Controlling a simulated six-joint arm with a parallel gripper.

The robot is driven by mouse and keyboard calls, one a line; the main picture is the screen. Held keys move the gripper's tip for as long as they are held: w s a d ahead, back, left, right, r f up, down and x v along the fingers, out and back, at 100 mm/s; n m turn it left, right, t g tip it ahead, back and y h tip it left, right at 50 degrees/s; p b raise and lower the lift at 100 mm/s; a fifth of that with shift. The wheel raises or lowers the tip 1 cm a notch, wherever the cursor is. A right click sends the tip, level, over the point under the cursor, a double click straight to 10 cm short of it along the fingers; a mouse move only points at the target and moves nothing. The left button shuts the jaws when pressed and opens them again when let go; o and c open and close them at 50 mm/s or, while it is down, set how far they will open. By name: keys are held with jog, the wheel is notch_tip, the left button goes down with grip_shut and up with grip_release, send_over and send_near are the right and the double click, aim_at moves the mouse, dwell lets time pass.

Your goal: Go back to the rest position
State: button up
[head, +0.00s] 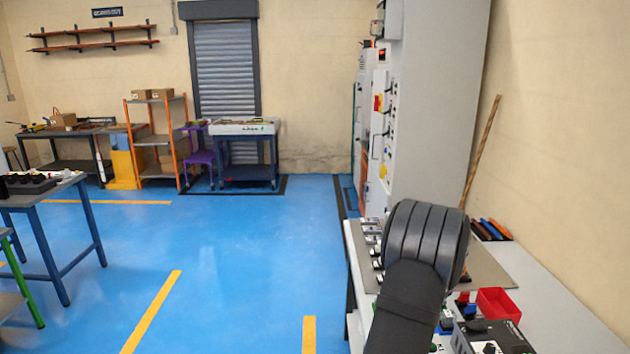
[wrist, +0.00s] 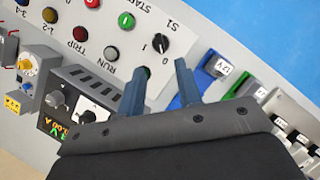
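In the wrist view my gripper (wrist: 160,67) has its two blue-grey fingers apart with nothing between them. It hangs over a sloped grey control panel (wrist: 185,52) carrying a black S1 selector switch (wrist: 154,42), a green START button (wrist: 126,20) and RUN and TRIP lamps. Whether the fingertips touch the panel cannot be told. In the head view my dark arm reaches over the grey workbench (head: 570,310) at the right, and my gripper is hidden behind it.
A meter unit with lit digits (wrist: 70,115) and blue and green 12V blocks (wrist: 215,68) flank the fingers. On the bench stand a red bin (head: 498,303) and several tools (head: 491,229). A tall grey cabinet (head: 435,100) stands behind.

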jog(key=x, duration=0.8)
jog(key=shift+a+f, duration=0.1)
